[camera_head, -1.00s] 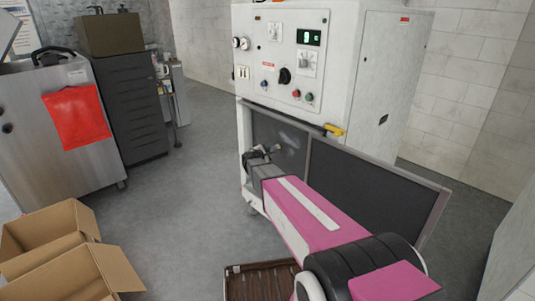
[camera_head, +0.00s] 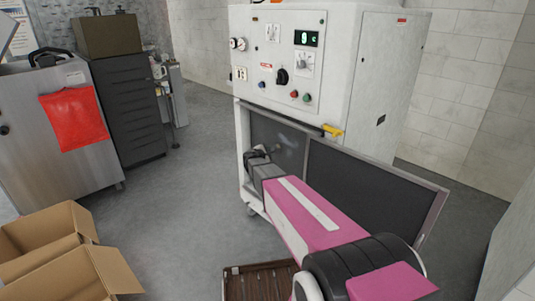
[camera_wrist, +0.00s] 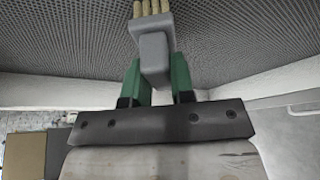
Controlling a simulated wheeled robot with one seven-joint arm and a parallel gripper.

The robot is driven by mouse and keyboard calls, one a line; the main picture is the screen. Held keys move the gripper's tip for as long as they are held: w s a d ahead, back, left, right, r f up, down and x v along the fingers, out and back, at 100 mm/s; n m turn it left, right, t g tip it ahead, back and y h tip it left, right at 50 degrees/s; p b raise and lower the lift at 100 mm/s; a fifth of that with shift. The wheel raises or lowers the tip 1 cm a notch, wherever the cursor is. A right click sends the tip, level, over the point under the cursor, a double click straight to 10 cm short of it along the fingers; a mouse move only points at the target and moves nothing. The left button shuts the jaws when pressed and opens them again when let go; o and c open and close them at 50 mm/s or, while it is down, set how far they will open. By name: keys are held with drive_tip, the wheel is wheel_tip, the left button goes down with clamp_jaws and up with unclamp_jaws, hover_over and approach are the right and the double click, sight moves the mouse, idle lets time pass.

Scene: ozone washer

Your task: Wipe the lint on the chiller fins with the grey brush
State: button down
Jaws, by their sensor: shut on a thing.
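The chiller fins (camera_head: 290,155) are a dark panel in the lower front of the white machine; in the wrist view they show as a fine grey mesh (camera_wrist: 235,45). A faint pale smudge of lint (camera_head: 285,138) lies on the panel, right of and above my gripper (camera_head: 256,155). In the wrist view the green fingers of my gripper (camera_wrist: 157,80) are shut on the grey brush (camera_wrist: 153,48). Its tan bristles (camera_wrist: 152,8) point up toward the mesh and are cut off by the frame's top. I cannot tell whether they touch it.
A dark framed panel (camera_head: 365,195) stands open to the right, beside my arm. A yellow handle (camera_head: 333,130) sticks out above it. A slatted brown crate (camera_head: 255,284) is on the floor below. Cardboard boxes (camera_head: 48,232) stand at left. The floor between is clear.

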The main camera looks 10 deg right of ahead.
sight(277, 147)
drive_tip(key=shift+w+d, duration=0.2)
drive_tip(key=shift+d, duration=0.1)
drive_tip(key=shift+s+d, duration=3.95)
drive_tip(key=shift+s, duration=1.85)
drive_tip(key=shift+w+a+r, duration=0.25)
drive_tip(key=shift+w+a, duration=1.05)
drive_tip(key=shift+w, duration=0.65)
drive_tip(key=shift+w+a+r, duration=0.3)
drive_tip(key=shift+w+a, duration=1)
drive_tip(key=shift+w, duration=0.7)
drive_tip(key=shift+w+a+r, duration=0.25)
drive_tip(key=shift+w+a, duration=1.05)
drive_tip(key=shift+w, duration=0.65)
drive_tip(key=shift+s+r, duration=0.1)
drive_tip(key=shift+r, duration=0.65)
drive_tip(key=shift+s+d, duration=0.45)
drive_tip(key=shift+s, duration=0.35)
drive_tip(key=shift+s+d, duration=0.4)
drive_tip(key=shift+s, duration=0.35)
drive_tip(key=shift+s+d, duration=0.55)
drive_tip(key=shift+s, duration=0.2)
drive_tip(key=shift+s+d, duration=0.55)
drive_tip(key=shift+s, duration=0.15)
